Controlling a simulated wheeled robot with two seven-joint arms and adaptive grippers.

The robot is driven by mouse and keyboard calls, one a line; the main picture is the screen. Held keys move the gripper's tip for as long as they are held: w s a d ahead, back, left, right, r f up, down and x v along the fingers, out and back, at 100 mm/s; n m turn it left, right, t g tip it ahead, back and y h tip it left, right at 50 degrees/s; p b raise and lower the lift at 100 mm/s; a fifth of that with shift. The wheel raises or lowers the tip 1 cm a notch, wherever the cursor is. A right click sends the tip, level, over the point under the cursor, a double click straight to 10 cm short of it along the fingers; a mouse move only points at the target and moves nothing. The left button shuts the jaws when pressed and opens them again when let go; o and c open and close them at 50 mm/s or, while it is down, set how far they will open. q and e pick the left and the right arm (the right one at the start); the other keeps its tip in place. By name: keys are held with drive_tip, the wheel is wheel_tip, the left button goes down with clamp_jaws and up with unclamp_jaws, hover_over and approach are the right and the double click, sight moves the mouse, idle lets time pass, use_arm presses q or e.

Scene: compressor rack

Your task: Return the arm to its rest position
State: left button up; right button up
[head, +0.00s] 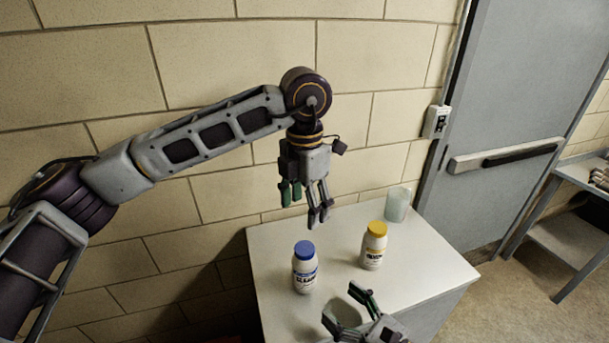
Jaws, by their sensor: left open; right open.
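My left arm reaches in from the left. Its gripper (303,203) hangs pointing down above the back of the white cabinet top, open and empty. My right gripper (347,307) is at the bottom edge, near the front of the cabinet top, open, with nothing visible between its fingers. A white bottle with a blue cap (305,268) stands upright on the cabinet, below my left gripper and left of my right gripper. A white bottle with a yellow cap (373,246) stands upright to its right. Most of my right arm is out of view.
The white cabinet (265,236) stands against a tan block wall (215,60). A translucent cup (397,204) stands at its back right corner. A grey door with a push bar (505,156) is to the right. A metal shelf (575,240) is at the far right.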

drive_tip(key=shift+r, duration=0.1)
wheel_tip(320, 180, up, 9)
drive_tip(key=p, duration=0.9)
drive_tip(key=shift+r+p, duration=0.55)
drive_tip(key=shift+p, duration=0.05)
drive_tip(key=shift+f, duration=0.1)
